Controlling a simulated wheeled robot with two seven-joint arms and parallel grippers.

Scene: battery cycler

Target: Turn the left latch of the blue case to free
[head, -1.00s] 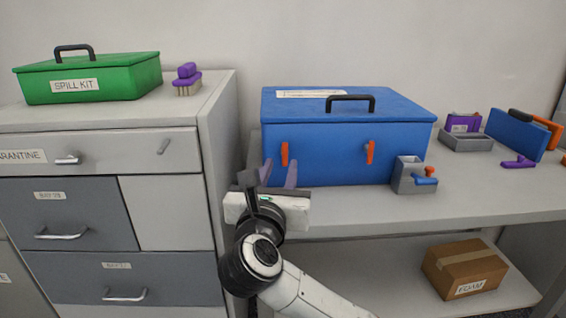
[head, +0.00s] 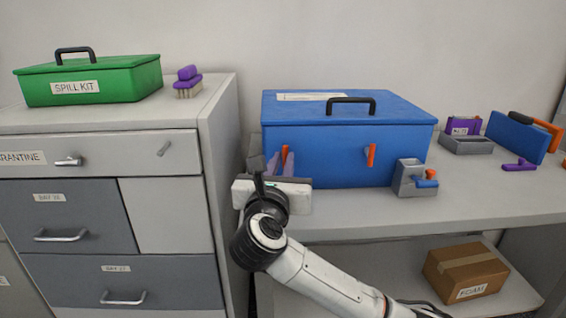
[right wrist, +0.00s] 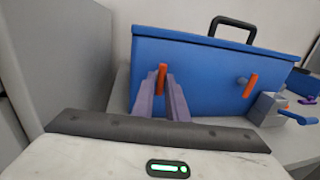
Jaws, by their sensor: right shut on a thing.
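The blue case (head: 330,150) stands on the bench with its lid shut and a black handle on top; it also shows in the right wrist view (right wrist: 212,85). Its left latch (head: 284,154) is a small orange lever, upright in the right wrist view (right wrist: 162,78). Its right latch (head: 371,155) is orange and tilts a little, more clearly so in the right wrist view (right wrist: 250,86). My right gripper (head: 281,162) has its purple fingers at the case front, one on each side of the left latch, shut on it. My left gripper is not in view.
A grey holder (head: 408,178) with orange and blue parts stands right of the case front. A drawer cabinet (head: 217,150) rises close on the left, bearing a green spill kit (head: 120,80) and a purple brush (head: 188,82). A cardboard box (head: 465,272) sits on the lower shelf.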

